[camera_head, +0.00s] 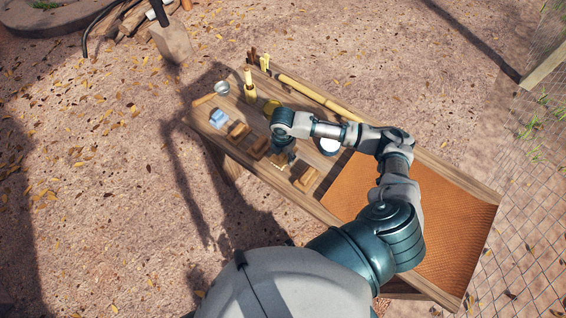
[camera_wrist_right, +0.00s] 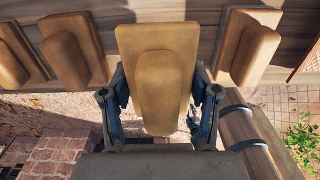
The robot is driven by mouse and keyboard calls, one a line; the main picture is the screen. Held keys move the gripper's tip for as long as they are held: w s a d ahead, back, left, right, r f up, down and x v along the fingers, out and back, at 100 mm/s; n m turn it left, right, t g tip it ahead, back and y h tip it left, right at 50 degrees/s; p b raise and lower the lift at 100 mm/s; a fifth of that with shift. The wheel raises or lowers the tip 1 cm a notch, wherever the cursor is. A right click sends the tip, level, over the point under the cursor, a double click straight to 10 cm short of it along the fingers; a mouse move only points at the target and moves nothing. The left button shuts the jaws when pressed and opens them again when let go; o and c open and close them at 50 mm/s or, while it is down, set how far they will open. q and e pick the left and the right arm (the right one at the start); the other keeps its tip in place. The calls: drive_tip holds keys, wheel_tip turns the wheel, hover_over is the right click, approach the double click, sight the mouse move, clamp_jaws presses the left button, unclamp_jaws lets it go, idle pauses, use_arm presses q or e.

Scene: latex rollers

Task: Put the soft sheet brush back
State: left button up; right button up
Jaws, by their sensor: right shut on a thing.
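A tan wooden brush (camera_wrist_right: 160,50) with a rounded grip block (camera_wrist_right: 158,90) is between the fingers of my right gripper (camera_wrist_right: 160,110) in the right wrist view. The gripper is shut on it. In the head view my right gripper (camera_head: 285,158) is over the near edge of the wooden table (camera_head: 215,112), and it mostly hides the held brush. The brush lies in line with similar brushes on both sides. I cannot tell whether its underside touches the table. My left gripper is not in view.
Similar brushes lie left (camera_wrist_right: 65,58) and right (camera_wrist_right: 250,50) of the held one. A blue-white block (camera_head: 218,118), metal cup (camera_head: 222,88), yellow bottle (camera_head: 250,92) and long yellow pole (camera_head: 315,95) are on the table. An orange mat (camera_head: 450,215) covers its right end.

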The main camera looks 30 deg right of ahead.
sight(282, 163)
wheel_tip(282, 163, down, 2)
drive_tip(key=shift+a+f, duration=0.1)
drive_tip(key=f, duration=0.3)
drive_tip(key=shift+a+f, duration=0.2)
drive_tip(key=shift+f, duration=0.05)
drive_tip(key=shift+d, duration=0.1)
drive_tip(key=o, duration=1.5)
drive_tip(key=shift+d+f, duration=0.1)
drive_tip(key=shift+c, duration=0.2)
